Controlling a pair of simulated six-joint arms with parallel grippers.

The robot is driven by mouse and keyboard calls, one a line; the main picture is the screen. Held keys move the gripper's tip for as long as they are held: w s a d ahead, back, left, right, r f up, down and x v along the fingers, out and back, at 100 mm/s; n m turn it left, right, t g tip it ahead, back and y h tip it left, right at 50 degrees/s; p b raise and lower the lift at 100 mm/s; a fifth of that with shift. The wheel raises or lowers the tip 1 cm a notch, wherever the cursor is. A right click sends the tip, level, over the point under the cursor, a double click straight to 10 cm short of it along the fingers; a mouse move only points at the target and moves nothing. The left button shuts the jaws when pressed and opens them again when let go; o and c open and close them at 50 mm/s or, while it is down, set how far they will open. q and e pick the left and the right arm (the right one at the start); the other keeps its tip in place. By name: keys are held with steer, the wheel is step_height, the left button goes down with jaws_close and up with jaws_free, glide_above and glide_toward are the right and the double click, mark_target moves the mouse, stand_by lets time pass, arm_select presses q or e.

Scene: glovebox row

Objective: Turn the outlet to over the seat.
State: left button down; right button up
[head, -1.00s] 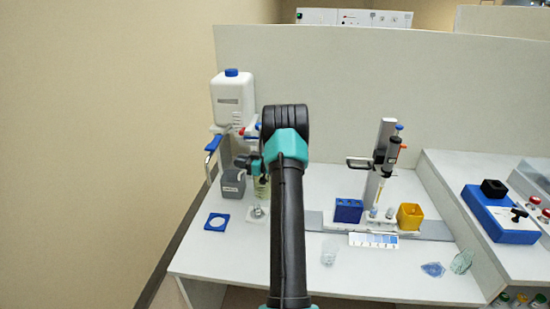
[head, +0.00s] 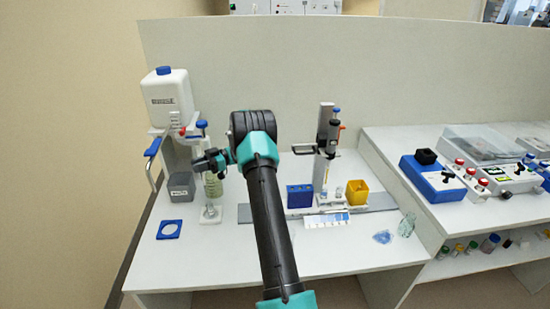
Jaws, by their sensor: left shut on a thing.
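The dispenser stands at the back left, with a white bottle (head: 168,98) under a blue cap and a blue lever (head: 153,147). A blue-topped post (head: 201,125) rises beside it. My left gripper (head: 207,161) is at this post, just above a pale green ribbed cylinder (head: 213,187). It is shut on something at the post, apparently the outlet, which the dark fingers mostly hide. The cylinder stands on a small white base (head: 210,215). A blue square with a round white middle (head: 160,235) lies in front; I cannot tell which is the seat. My right gripper is out of view.
A grey box (head: 181,188) sits under the dispenser. A pipette stand (head: 326,140), blue rack (head: 299,196) and yellow cup (head: 357,193) stand right of my arm. Clear glassware (head: 407,224) lies near the right edge.

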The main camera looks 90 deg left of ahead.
arm_select(q)
steer(key=shift+f, duration=0.1)
stand_by(0.3)
steer(key=c, duration=1)
jaws_free()
steer(key=shift+w, duration=0.15)
steer(key=v, duration=1.7)
steer(key=shift+a, duration=0.2)
